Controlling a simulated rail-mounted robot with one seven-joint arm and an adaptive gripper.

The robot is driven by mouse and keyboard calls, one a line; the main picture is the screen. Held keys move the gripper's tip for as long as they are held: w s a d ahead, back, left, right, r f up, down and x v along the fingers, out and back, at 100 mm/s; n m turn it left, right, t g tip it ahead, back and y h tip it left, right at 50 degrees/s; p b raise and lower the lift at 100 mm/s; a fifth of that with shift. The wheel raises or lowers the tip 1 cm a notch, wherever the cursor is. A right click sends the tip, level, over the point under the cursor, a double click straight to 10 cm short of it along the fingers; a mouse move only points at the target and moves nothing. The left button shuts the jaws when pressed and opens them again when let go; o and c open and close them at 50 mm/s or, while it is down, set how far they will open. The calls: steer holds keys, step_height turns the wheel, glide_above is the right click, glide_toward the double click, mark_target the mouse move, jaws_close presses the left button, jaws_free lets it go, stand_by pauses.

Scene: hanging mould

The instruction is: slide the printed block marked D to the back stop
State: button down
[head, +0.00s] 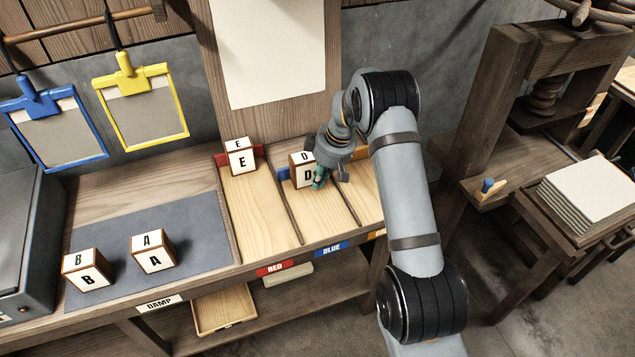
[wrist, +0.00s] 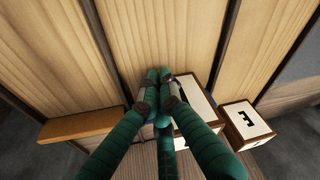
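The block marked D (head: 301,174) stands upright in the blue lane (head: 313,206), at the blue stop (head: 283,174). Whether it touches the stop is hidden. My gripper (head: 319,181) is low over the lane, at the right front side of block D. In the wrist view its green fingers (wrist: 159,80) are drawn together with nothing between the tips. There block D (wrist: 189,93) shows just right of the fingers, partly covered by one of them. I cannot tell whether the fingers touch it.
The block marked E (head: 241,161) stands at the red stop (head: 222,160) in the lane to the left. Dark dividers (head: 281,212) flank the blue lane. An orange stop (wrist: 85,125) closes the neighbouring lane. Blocks B (head: 87,272) and A (head: 152,251) stand on the grey mat (head: 205,230).

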steer(key=shift+w+a+r, duration=0.25)
steer(key=shift+w, duration=0.15)
steer(key=shift+s+d+f+b, duration=0.2)
steer(key=shift+d+b, duration=0.05)
steer(key=shift+b, duration=0.3)
steer(key=shift+s+d+f+b, duration=0.15)
steer(key=shift+s+d+b, duration=0.3)
steer(key=shift+d+b, duration=0.15)
steer(key=shift+s+d+f+b, duration=0.15)
steer(key=shift+s+d+b, duration=0.35)
steer(key=shift+d, duration=0.15)
steer(key=v, duration=1)
steer(key=shift+s+d+r, duration=0.25)
steer(key=shift+s+d, duration=0.1)
steer(key=shift+d, duration=0.1)
steer(key=x, duration=0.9)
steer(key=shift+f, duration=0.25)
steer(key=shift+w+a+f+p, duration=0.1)
steer(key=shift+w+a+p, duration=0.5)
steer(key=shift+a, duration=0.15)
steer(key=shift+w+a+f+p, duration=0.15)
steer(key=shift+w+a+p, duration=0.35)
steer(key=shift+a+p, duration=0.15)
steer(key=shift+r, duration=0.1)
